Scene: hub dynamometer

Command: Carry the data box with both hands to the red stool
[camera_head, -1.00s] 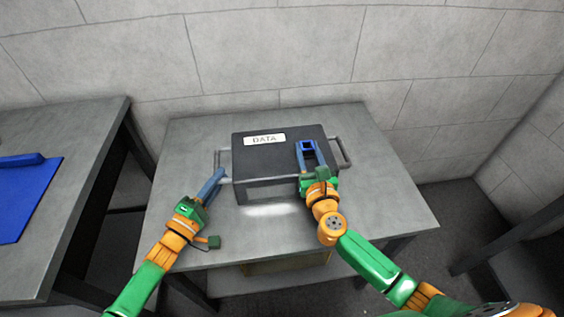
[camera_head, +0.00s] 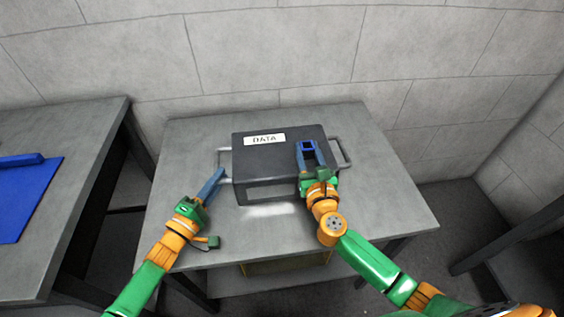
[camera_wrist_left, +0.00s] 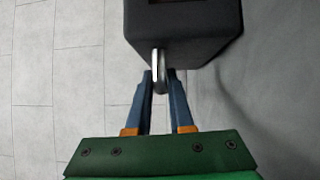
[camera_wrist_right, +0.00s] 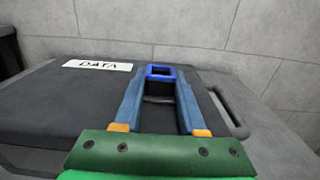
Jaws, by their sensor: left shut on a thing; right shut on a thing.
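The dark grey data box (camera_head: 250,165), with a white DATA label (camera_head: 264,139), is at the middle of the grey table; whether it touches the top I cannot tell. My left gripper (camera_head: 219,174) is shut on its left handle (camera_head: 225,157); the left wrist view shows this handle (camera_wrist_left: 160,68) between the fingertips (camera_wrist_left: 160,76). My right gripper (camera_head: 308,148) is over the box top, its fingers shut on a small blue square piece (camera_wrist_right: 160,73). The right handle (camera_wrist_right: 230,112) of the box is beside it, not gripped. No red stool is in view.
The grey table (camera_head: 385,190) has bare room around the box. A wall (camera_head: 270,50) stands behind. Another table (camera_head: 85,150) with a blue mat (camera_head: 25,195) is at the left. A dark frame (camera_head: 510,240) stands at the right. A yellowish thing (camera_head: 285,264) is under the table.

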